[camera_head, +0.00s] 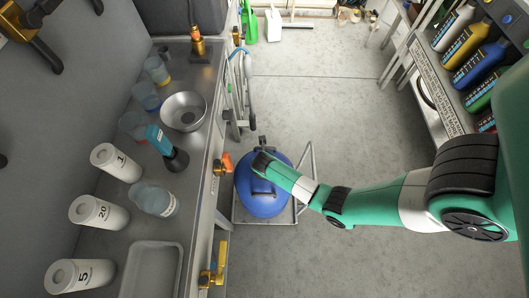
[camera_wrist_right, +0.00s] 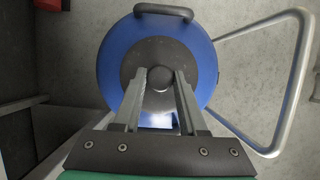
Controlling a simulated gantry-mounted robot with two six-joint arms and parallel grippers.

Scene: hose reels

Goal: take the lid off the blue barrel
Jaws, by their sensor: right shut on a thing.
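The blue barrel (camera_head: 262,203) stands on the floor beside the bench, within a metal frame, in the head view. In the right wrist view I look down on its blue round top (camera_wrist_right: 113,62), which has a dark grey disc (camera_wrist_right: 138,66) and a dark round knob (camera_wrist_right: 160,78) in the middle. My right gripper (camera_wrist_right: 159,82) is shut on the knob, one finger on each side. A black handle (camera_wrist_right: 163,11) sits at the far rim. In the head view my right arm hides part of the barrel. I cannot tell whether the lid is seated or raised. My left gripper is not in view.
A steel bench (camera_head: 110,238) on the left holds white canisters, beakers and a metal bowl (camera_head: 184,111). The metal frame (camera_wrist_right: 293,80) rises close on the barrel's right. Orange and yellow valves project from the bench front. Bottles fill a right-hand rack. The middle floor is clear.

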